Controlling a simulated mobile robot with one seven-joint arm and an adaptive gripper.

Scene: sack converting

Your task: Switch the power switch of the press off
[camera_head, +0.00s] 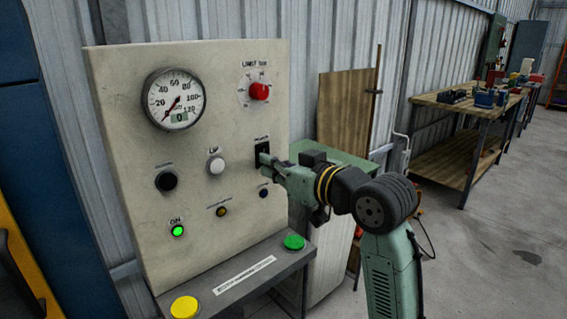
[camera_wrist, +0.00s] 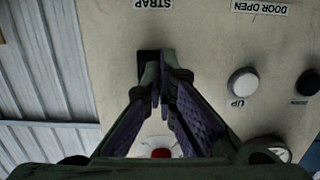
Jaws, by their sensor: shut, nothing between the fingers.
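The press panel (camera_head: 225,115) is an upright cream board on the left in the head view. A black switch (camera_head: 261,147) sits on its right side, under a small label that is hard to read. My gripper (camera_head: 264,159) is shut and empty, its fingertips at the switch's lower part. In the wrist view, which shows the panel upside down, the closed fingertips (camera_wrist: 158,88) overlap the dark switch housing (camera_wrist: 146,61). The fingers hide most of the switch, so I cannot tell its lever position or whether they touch it. The green ON lamp (camera_head: 178,231) is lit.
Around the switch are a red limit knob (camera_head: 259,91), a white UP button (camera_head: 217,167), a black button (camera_head: 166,181) and a small blue button (camera_head: 263,193). A gauge (camera_head: 175,99) is at upper left. A ledge below carries yellow (camera_head: 184,307) and green (camera_head: 294,242) buttons.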

